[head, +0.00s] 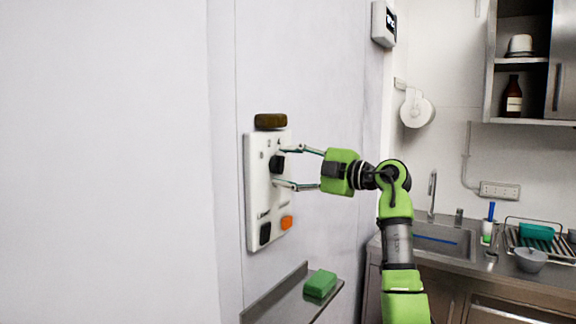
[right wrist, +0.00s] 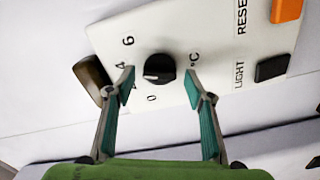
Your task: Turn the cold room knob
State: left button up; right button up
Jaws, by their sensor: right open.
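The cold room knob (head: 277,163) is a small black dial on a white control panel (head: 256,190) on the wall. In the right wrist view the knob (right wrist: 159,68) sits among printed numbers and a °C mark, with a pale pointer line on its lower left side. My right gripper (head: 284,168) is open at the panel, one finger above the knob and one below it. In the right wrist view its teal-padded fingers (right wrist: 158,78) stand apart on either side of the knob, with visible gaps to it. My left gripper is not in view.
The panel also carries an orange RESET button (head: 287,222), a black LIGHT switch (head: 265,233) and a dark amber lamp (head: 270,121) on top. Below is a narrow shelf (head: 285,293) with a green block (head: 320,284). A sink (head: 432,238) and counter stand at right.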

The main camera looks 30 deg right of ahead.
jog(key=shift+s, duration=0.1)
jog(key=c, duration=1.1)
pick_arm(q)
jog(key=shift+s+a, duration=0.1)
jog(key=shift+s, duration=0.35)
pick_arm(e)
jog(key=shift+c, duration=0.2)
jog(key=shift+n, duration=0.3)
jog(key=n, duration=0.2)
jog(key=shift+d+n, duration=0.1)
jog(key=shift+n, duration=0.2)
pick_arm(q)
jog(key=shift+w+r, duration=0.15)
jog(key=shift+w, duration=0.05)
pick_arm(e)
jog(key=shift+f+n, duration=0.1)
jog(key=shift+n, duration=2.1)
jog(key=o, duration=1.1)
